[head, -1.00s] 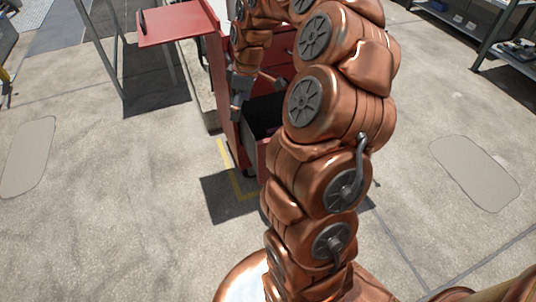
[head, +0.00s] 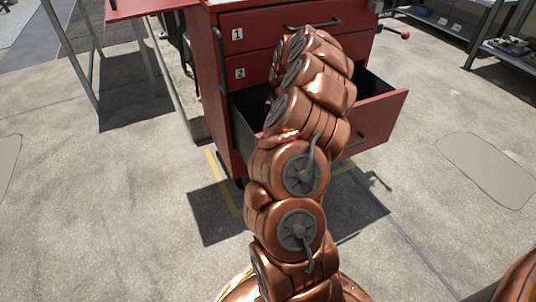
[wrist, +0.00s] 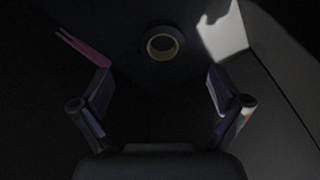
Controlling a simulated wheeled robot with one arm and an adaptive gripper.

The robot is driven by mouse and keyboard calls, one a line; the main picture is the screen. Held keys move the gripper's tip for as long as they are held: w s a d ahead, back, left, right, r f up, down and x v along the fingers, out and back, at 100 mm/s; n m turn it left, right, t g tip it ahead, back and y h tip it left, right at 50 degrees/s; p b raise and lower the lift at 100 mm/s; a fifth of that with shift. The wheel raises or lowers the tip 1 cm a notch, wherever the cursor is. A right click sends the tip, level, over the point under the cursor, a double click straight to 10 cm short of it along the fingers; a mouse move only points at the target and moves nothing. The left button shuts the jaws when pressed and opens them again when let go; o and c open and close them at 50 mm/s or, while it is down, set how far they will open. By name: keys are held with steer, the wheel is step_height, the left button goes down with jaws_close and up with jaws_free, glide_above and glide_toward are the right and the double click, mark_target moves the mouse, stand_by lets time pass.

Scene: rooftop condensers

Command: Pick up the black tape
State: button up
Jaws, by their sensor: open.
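In the wrist view a roll of tape (wrist: 175,43) lies on the dark floor of the drawer. It shows as a dark ring with a paler, yellowish inner rim. My gripper (wrist: 160,88) is open and empty, its two fingers spread wide. The tape is ahead of the gap between the fingertips, apart from both. In the head view the open drawer (head: 385,118) juts from the red cabinet, and my arm hides its middle. My gripper and the tape are hidden there.
In the wrist view a pink, two-pronged item (wrist: 80,45) lies left of the tape. A bright sunlit patch and the pale drawer wall (wrist: 285,70) are on the right. The red cabinet (head: 265,38) has shut drawers above the open one. Shelves (head: 500,45) stand at the far right.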

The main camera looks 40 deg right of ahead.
steer(key=shift+w+a+f+b, duration=0.2)
steer(key=shift+f+b, duration=0.4)
steer(key=shift+f, duration=0.7)
steer(key=shift+w+a+f+b, duration=0.2)
steer(key=shift+f+b, duration=0.35)
steer(key=shift+f, duration=0.7)
steer(key=shift+w+a+f+b, duration=0.2)
steer(key=shift+f+b, duration=0.4)
steer(key=shift+f, duration=0.7)
steer(key=shift+r, duration=0.1)
steer(key=c, duration=1.2)
